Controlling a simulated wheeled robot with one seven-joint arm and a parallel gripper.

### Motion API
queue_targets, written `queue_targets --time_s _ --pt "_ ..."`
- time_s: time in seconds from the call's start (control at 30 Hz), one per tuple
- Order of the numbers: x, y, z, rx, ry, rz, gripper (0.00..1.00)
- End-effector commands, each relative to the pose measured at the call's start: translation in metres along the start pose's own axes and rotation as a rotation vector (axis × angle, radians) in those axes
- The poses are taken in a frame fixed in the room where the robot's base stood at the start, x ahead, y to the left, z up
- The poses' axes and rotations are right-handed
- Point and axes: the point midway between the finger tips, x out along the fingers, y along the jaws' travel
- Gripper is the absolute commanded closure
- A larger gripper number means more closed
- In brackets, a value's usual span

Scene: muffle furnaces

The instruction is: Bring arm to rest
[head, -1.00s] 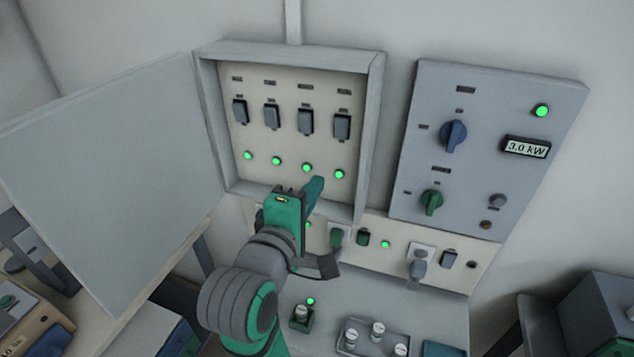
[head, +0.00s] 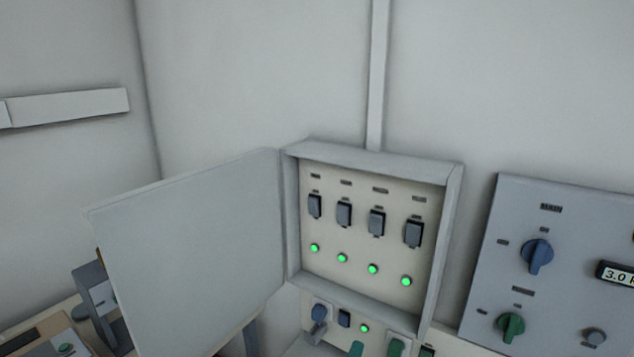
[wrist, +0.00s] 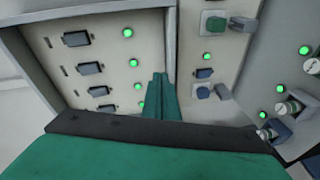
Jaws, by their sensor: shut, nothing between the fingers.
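My gripper (wrist: 160,92) shows in the wrist view with its green fingers together, shut and empty. It points toward the lower edge of the open breaker box (wrist: 172,40); I cannot tell whether it touches anything. In the head view the breaker box (head: 453,235) hangs on the wall with its door (head: 190,250) swung open to the left. Inside is a row of dark breaker switches (head: 376,222) above a row of lit green lamps (head: 373,269).
A grey control panel (head: 570,220) with a blue knob (head: 537,255) and a green knob (head: 511,326) is right of the box. A lower strip with sockets and plugs (head: 319,312) runs below. The wall above is clear, apart from a vertical conduit (head: 378,70).

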Motion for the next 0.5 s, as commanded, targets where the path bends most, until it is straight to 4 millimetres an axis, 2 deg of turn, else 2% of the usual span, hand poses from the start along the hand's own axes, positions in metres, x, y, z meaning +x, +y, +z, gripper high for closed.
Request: queue_targets --time_s 0.03,0.1,0.27,0.5 --pt "-0.004 -0.020 0.003 0.021 0.015 -0.018 1.00" --pt "-0.011 -0.041 0.004 0.064 0.042 -0.033 1.00" --pt "-0.032 -0.088 0.009 0.170 0.100 -0.072 1.00" --pt "-0.076 -0.149 0.021 0.354 0.169 -0.144 1.00"
